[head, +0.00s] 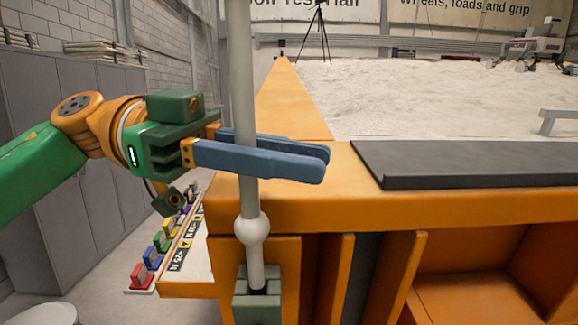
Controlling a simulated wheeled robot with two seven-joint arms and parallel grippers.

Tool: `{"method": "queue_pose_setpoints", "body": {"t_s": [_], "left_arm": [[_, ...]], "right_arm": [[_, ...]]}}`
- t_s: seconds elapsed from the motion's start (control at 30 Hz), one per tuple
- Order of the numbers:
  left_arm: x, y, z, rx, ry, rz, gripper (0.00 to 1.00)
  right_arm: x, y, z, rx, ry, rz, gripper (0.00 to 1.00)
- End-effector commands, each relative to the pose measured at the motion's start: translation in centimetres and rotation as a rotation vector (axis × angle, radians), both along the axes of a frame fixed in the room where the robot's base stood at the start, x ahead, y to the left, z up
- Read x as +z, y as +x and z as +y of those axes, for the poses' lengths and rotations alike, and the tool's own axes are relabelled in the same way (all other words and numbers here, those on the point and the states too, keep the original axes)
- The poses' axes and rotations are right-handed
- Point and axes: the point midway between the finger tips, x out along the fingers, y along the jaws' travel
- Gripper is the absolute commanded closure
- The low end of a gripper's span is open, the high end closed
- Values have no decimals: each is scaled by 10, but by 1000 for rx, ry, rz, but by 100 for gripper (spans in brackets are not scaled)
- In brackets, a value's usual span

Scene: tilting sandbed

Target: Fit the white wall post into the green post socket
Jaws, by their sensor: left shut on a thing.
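The white wall post (242,75) runs from the top edge of the head view down to the green post socket (258,310), leaning slightly in the picture. A round bulge shows low on the post. My left gripper (322,166) is shut on the post above the bulge, with its blue fingers on either side of it. The green socket is on the front of the orange sandbed frame, at the bottom. The post's lower end is at the socket's dark opening; I cannot tell how deep it sits. My right gripper is out of view.
The orange sandbed edge (450,210) stands close behind the post, with a dark grey mat (465,163) on it and pale sand (430,95) beyond. Grey lockers (45,150) stand at left. Small coloured blocks line a low shelf at lower left.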

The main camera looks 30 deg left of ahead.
Motion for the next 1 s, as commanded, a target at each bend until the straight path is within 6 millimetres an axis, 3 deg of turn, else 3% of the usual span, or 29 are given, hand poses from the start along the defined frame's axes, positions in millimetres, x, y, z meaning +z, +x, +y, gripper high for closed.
{"method": "queue_pose_setpoints", "body": {"t_s": [0.53, 1.0], "left_arm": [[35, -5, -4, 0, 0, 0, 100], [31, -5, -3, -1, -1, 0, 100]], "right_arm": [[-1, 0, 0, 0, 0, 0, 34], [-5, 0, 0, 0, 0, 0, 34]]}}
